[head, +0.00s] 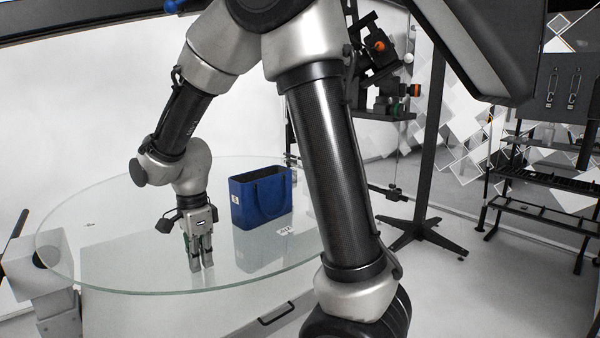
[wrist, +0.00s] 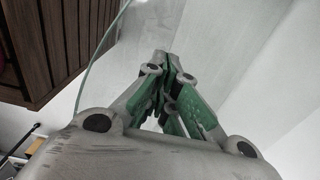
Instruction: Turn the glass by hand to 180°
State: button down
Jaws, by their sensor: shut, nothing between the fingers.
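The round glass top (head: 150,240) of the turntable lies level across the left and middle of the head view. A blue bag (head: 262,198) stands upright on it, right of my gripper. I cannot tell whether the fingertips touch the glass. In the wrist view the closed green-and-grey fingers (wrist: 172,68) show, with the glass edge (wrist: 98,50) at the left.
A black stand (head: 425,235) with a wide foot is on the floor right of the glass. A black rack (head: 548,200) stands at the far right. A slatted brown piece (wrist: 65,40) is at the wrist view's upper left. The glass around my gripper's left is clear.

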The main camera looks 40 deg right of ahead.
aim_at(155, 271)
jog(key=shift+f, duration=0.3)
jog(key=shift+w+a+r, duration=0.1)
jog(key=shift+w+a, duration=0.35)
jog(key=shift+a, duration=0.35)
jog(key=shift+w+a, duration=0.4)
jog(key=shift+a, duration=0.4)
jog(key=shift+w+a, duration=0.1)
jog(key=shift+a, duration=0.05)
jog(key=shift+w+a, duration=0.45)
jog(key=shift+a, duration=0.3)
jog(key=shift+w+a, duration=0.4)
jog(key=shift+a, duration=0.3)
jog(key=shift+w+a, duration=0.55)
jog(key=shift+a, duration=0.2)
jog(key=shift+w+a, duration=0.5)
jog(key=shift+a, duration=0.2)
